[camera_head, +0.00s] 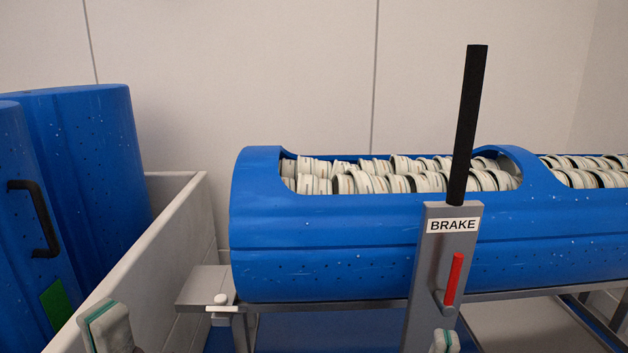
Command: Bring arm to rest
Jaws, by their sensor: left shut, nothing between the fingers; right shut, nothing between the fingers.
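My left gripper (107,328) shows only in part at the bottom left edge, in front of the pale container wall. It is shut and empty, and the rest of its arm is out of frame. My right gripper (445,341) shows only as a small tip at the bottom edge, in front of the foot of the brake post. It is shut and empty, and most of it is cut off by the frame. Neither gripper visibly holds anything.
A long blue tub (330,240) full of pale round pieces (345,183) lies on a metal frame (380,302). A grey brake post (431,268) with black lever (467,125) and red handle (454,280) stands before it. Blue tubs (95,160) stand in a pale-walled container (165,265).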

